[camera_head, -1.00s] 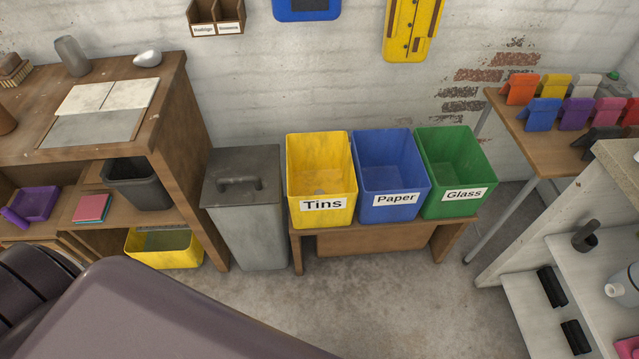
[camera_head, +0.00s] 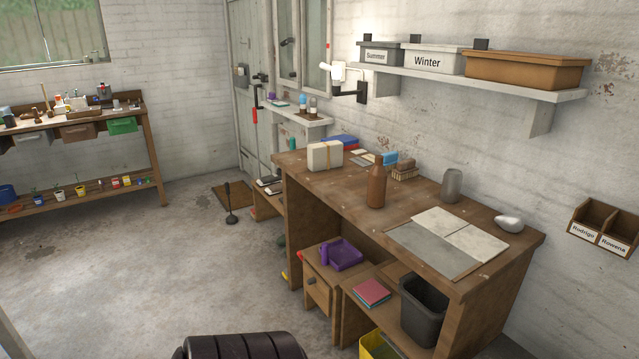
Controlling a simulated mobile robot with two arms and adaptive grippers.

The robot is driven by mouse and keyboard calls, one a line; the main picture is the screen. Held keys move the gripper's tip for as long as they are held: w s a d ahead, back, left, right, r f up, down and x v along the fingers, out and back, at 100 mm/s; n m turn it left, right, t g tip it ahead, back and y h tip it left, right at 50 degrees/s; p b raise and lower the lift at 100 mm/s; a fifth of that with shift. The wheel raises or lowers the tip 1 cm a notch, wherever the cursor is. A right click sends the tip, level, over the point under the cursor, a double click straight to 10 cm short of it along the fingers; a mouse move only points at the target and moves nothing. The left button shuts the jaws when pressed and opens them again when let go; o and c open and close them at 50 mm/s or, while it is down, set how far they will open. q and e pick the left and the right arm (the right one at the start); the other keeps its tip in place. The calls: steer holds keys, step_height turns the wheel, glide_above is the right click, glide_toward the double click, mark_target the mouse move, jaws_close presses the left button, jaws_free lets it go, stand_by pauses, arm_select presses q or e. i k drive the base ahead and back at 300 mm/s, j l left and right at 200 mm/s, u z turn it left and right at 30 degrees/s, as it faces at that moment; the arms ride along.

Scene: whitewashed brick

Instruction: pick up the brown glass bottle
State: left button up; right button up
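A brown bottle (camera_head: 377,187) stands upright on the wooden workbench (camera_head: 325,198), near the middle of its top. Its body is wide and it narrows to a short top. I cannot tell from here whether it is glass. It stands in front of some brushes and to the left of pale tiles, with nothing covering it. A dark ribbed part of my own arm shows at the bottom edge, well short of the bench. Neither of my grippers is in view.
A shelf with boxes (camera_head: 433,60) hangs above. A black bin (camera_head: 424,308) stands below. The floor at left is open.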

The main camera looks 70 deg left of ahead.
mark_target(377, 180)
steer(key=u, duration=1.9)
steer(key=z, duration=2.65)
steer(key=u, duration=2.6)
steer(key=i+j+z, duration=0.5)
steer(key=j, duration=0.15)
steer(key=j+z, duration=0.25)
steer(key=i+j, duration=0.05)
steer(key=j, duration=0.05)
